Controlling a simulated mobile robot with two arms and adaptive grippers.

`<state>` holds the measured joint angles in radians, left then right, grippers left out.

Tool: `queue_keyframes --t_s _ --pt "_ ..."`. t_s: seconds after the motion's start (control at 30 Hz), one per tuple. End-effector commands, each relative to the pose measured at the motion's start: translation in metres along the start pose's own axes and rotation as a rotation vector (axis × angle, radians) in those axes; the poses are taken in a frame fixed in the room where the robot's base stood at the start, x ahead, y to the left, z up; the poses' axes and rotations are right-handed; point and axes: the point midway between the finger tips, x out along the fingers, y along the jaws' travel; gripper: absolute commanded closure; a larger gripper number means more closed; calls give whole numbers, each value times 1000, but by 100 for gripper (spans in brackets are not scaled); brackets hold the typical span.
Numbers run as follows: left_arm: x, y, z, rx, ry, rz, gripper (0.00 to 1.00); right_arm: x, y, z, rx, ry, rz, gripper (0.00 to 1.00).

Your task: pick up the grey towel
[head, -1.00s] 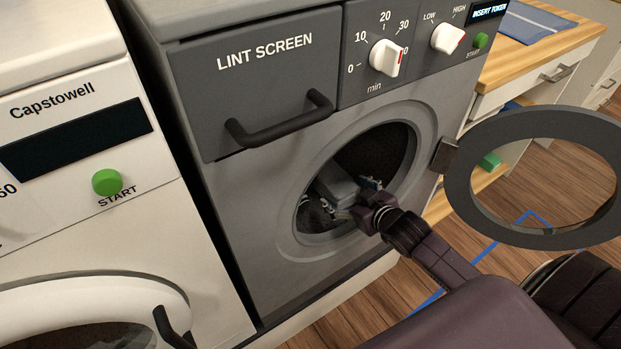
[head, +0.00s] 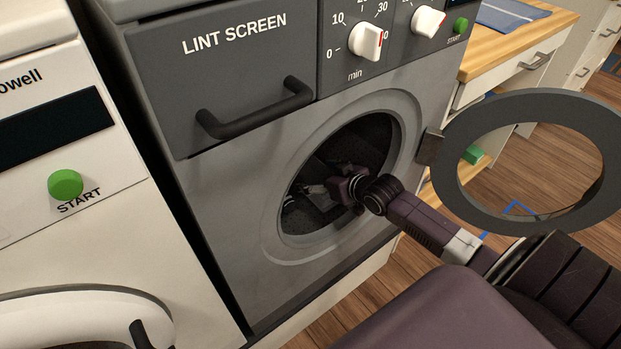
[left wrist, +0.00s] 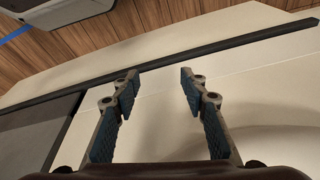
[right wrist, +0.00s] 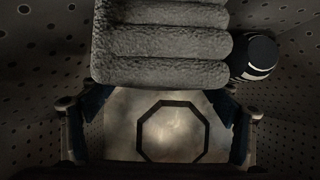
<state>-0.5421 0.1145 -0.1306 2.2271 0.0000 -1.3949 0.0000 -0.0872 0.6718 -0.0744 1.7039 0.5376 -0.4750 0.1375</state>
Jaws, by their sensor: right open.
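The grey towel (right wrist: 160,45) lies in the dryer drum, in the upper middle of the right wrist view, as a thick ribbed, textured bundle. My right gripper (right wrist: 157,108) is open, with its fingers apart at the left and right below the towel; nothing is held between them. In the head view my right gripper (head: 322,190) reaches through the round opening of the grey dryer (head: 255,215). There I cannot make out the towel clearly in the dark drum. My left gripper (left wrist: 160,78) is open and empty before pale panels in the left wrist view.
A dark round object (right wrist: 254,57) sits right of the towel. A pale surface with a dark octagon outline (right wrist: 140,130) shows between the fingers. The dryer door (head: 455,185) stands open at right. A white washer (head: 90,245) stands left, a wooden counter (head: 490,52) behind.

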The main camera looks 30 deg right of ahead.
Motion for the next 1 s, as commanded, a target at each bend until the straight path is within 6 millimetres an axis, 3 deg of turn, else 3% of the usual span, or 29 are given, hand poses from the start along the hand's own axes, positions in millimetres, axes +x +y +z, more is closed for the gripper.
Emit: queue_keyframes --t_s 0.3,0.57,1.0 --pt "-37 -2 -3 -2 19 -4 60 28 1 0 0 0 0 19" --pt "-40 -2 -3 -2 19 -4 60 29 0 0 0 -1 -1 19" --pt "-39 -2 -3 -3 19 -4 60 29 0 0 0 0 0 65"
